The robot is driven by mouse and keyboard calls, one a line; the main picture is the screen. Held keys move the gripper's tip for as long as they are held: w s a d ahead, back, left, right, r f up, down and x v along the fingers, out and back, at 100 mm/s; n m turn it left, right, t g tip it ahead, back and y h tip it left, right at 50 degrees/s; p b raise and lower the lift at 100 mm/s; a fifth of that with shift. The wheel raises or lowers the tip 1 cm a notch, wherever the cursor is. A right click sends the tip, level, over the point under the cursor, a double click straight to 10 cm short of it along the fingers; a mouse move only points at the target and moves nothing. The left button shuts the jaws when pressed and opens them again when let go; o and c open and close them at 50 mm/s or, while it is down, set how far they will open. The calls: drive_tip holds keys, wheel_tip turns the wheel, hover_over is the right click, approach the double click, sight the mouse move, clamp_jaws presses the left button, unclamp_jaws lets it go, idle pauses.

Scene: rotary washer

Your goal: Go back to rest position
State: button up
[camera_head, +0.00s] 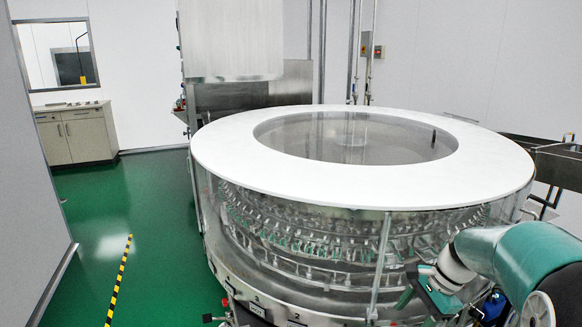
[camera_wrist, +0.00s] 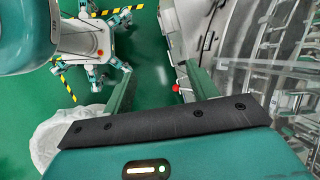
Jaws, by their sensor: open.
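The rotary washer (camera_head: 240,165) is a large round machine with a white ring top and clear walls. It fills the middle and right of the head view. My gripper (camera_head: 408,284) is at the lower right of that view, in front of the washer's clear wall. In the wrist view my gripper (camera_wrist: 160,70) has its two green fingers spread apart, with nothing between them but floor and the washer's edge behind. The washer's glass side and metal racks (camera_wrist: 262,60) lie to the right there. I cannot tell the exact gap between gripper and washer.
Green floor (camera_head: 145,215) is open left of the washer, with a yellow-black tape line (camera_head: 119,280). A cabinet (camera_head: 75,136) stands at the back left. A wall edge (camera_head: 35,200) is at the far left. A red knob (camera_wrist: 176,89) sits on the washer's side.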

drive_tip(key=s+a+r+n+t+h, duration=0.2)
drive_tip(key=s+a+r+n, duration=0.3)
drive_tip(key=s+n, duration=0.2)
drive_tip(key=s+a+r+n+t+h, duration=0.2)
drive_tip(key=s+a+n, duration=0.4)
drive_tip(key=s, duration=0.5)
wheel_tip(320, 180, up, 3)
drive_tip(key=shift+s+a+f+n+t+h, duration=0.15)
drive_tip(key=shift+s+n+t+h, duration=0.25)
drive_tip(key=shift+n, duration=0.6)
